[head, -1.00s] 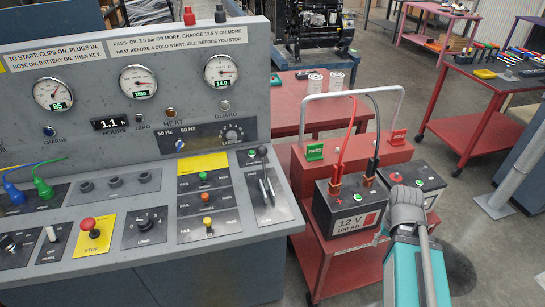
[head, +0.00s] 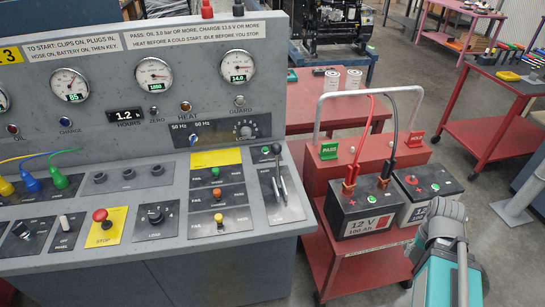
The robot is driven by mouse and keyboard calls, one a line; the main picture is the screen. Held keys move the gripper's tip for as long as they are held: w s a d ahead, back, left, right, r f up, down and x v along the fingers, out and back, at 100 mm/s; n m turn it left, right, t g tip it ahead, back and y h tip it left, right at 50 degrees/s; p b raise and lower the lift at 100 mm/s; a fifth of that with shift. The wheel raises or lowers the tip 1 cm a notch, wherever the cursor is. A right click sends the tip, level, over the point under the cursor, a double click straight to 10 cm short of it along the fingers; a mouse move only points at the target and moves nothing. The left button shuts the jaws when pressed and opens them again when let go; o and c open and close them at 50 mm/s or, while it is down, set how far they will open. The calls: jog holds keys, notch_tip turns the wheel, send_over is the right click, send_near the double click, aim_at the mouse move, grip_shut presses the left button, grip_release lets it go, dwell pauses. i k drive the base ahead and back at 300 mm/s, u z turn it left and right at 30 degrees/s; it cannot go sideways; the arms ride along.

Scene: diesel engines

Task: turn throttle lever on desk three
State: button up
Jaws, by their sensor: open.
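Desk three is the grey console (head: 130,170) filling the left half of the head view, with a yellow "3" tag (head: 10,55) at its upper left. My teal and grey arm shows at the lower right, in front of the battery trolley and apart from the lever. My gripper's fingers are not seen.
A red trolley (head: 335,250) with two batteries, a black one (head: 355,210) and a grey-topped one (head: 428,185), stands right of the desk. Red and black cables (head: 364,125) rise from the black battery. Red benches stand behind. Grey floor is open at the right.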

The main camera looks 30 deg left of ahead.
aim_at(276, 148)
jog(key=u, duration=1.25)
